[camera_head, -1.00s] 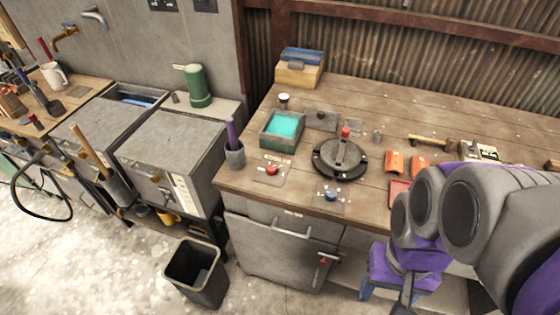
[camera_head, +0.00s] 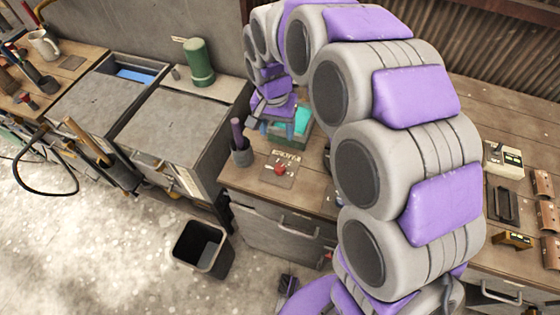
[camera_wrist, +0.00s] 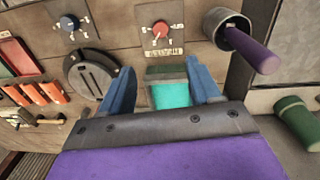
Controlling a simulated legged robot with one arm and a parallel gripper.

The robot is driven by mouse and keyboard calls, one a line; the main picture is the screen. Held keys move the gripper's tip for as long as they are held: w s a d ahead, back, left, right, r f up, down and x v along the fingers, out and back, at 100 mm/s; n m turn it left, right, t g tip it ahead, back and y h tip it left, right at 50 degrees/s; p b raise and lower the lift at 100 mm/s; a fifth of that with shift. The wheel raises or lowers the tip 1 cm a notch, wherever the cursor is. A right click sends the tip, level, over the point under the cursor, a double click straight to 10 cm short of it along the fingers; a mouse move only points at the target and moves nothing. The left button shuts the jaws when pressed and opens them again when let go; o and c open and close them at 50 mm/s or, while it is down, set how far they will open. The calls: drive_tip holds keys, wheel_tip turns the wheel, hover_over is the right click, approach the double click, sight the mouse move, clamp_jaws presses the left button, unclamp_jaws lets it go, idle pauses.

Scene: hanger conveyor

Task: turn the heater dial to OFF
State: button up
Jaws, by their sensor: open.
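A red dial (camera_head: 281,169) sits on a small labelled plate near the bench's front left corner; it also shows in the wrist view (camera_wrist: 160,29). A blue dial (camera_wrist: 69,22) on a similar plate shows in the wrist view and is hidden behind my arm in the head view. The lettering is too small to tell which is the heater dial. My gripper (camera_head: 278,127) is open and empty over the teal-filled container (camera_head: 303,119), behind the red dial in the head view. In the wrist view its blue fingers (camera_wrist: 160,74) stand apart, clear of both dials.
A grey cup with a purple handle (camera_head: 240,152) stands left of the red dial. A round black device (camera_wrist: 92,75) is near the blue dial. A green canister (camera_head: 199,62) stands farther left. A dark bin (camera_head: 202,247) is on the floor.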

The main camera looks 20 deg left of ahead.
sight(280, 167)
wheel_tip(280, 167, down, 17)
drive_tip(key=b, duration=0.3)
drive_tip(key=shift+r, duration=0.2)
drive_tip(key=shift+d+f, duration=0.25)
drive_tip(key=shift+f, duration=0.1)
drive_tip(key=shift+d, duration=0.2)
drive_tip(key=shift+a, duration=0.25)
drive_tip(key=c, duration=0.5)
drive_tip(key=shift+d, duration=0.1)
drive_tip(key=c, duration=0.5)
drive_tip(key=shift+c, duration=0.2)
